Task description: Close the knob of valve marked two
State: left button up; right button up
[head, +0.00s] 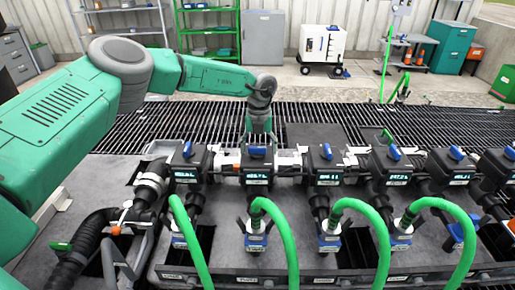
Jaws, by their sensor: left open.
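A row of black valves with blue knobs runs across the manifold. The front-edge plate below the second valve from the left seems to read TWO, though it is small. That valve (257,169) has a blue knob (257,151) on top, lying roughly crosswise in the picture. My left gripper (258,136) points down just behind and above this knob. It is open; its fingertips are mostly hidden, and I cannot tell whether they touch the knob. My right gripper is not in view.
Neighbouring valves with blue knobs stand close on the left (187,149) and right (326,151). Green hoses (284,240) arch up in front of the row. A dark floor grating (330,113) lies behind. Shelves and a white wheeled cabinet (323,43) stand far back.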

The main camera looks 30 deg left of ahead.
pick_arm(q)
jog(key=shift+d, duration=0.2)
jog(key=shift+r, duration=0.1)
jog(key=c, duration=0.4)
jog(key=shift+s, duration=0.1)
jog(key=c, duration=0.8)
jog(key=shift+o, duration=0.2)
jog(key=shift+a, duration=0.65)
jog(key=shift+d, duration=0.35)
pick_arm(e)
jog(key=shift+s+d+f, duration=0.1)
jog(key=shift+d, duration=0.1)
pick_arm(q)
jog(key=shift+a, duration=0.1)
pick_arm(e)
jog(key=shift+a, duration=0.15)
